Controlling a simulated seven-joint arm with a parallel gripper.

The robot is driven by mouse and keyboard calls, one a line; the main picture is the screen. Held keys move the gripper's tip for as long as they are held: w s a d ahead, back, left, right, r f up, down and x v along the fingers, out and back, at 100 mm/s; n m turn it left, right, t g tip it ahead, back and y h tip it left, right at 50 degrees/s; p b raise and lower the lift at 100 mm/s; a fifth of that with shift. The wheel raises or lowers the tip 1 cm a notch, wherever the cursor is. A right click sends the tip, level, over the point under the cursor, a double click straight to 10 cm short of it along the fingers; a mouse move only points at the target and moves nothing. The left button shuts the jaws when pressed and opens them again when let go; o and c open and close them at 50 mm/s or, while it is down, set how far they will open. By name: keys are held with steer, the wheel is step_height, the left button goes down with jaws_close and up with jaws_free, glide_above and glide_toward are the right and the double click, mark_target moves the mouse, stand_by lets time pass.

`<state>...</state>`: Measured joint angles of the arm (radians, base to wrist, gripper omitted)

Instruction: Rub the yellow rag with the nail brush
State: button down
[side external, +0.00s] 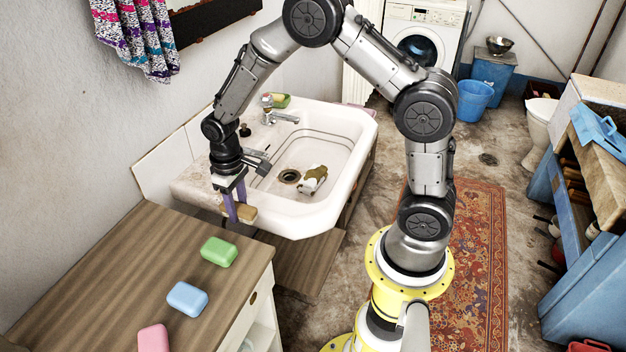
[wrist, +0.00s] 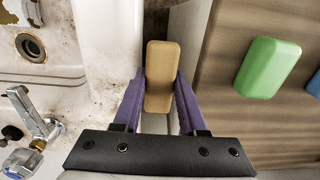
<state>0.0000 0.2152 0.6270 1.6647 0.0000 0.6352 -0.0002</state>
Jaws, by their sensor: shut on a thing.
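My gripper (side external: 237,214) has its purple fingers shut on a tan, rounded block, which looks like the wooden back of the nail brush (wrist: 159,70). In the wrist view it sits lengthwise between the fingers; no bristles show. It is held at the sink's near left edge, above the gap beside the wooden counter. A small olive-yellow and white thing (side external: 313,179) lies in the sink basin, right of the drain, apart from the gripper. It may be the yellow rag, but I cannot tell surely. Part of it shows at the wrist view's top left (wrist: 32,11).
The white stained sink (side external: 349,188) has a metal tap (side external: 284,117) at its back and a green item (side external: 280,100) behind that. Green (side external: 219,251), blue (side external: 187,299) and pink (side external: 153,339) soap-like blocks lie on the wooden counter (side external: 110,290).

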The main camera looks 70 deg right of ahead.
stand_by(0.4)
steer(key=shift+r, duration=0.55)
step_height(320, 180, up, 4)
steer(key=shift+r, duration=0.1)
steer(key=s+d+m, duration=0.3)
steer(key=d+m, duration=0.2)
steer(key=d, duration=1.1)
steer(key=s+d+m, duration=0.3)
steer(key=d+m, duration=0.2)
steer(key=d, duration=1)
steer(key=shift+w+d+f, duration=0.1)
steer(key=shift+f, duration=2.45)
steer(key=shift+d+f, duration=0.1)
steer(key=shift+f, duration=2.45)
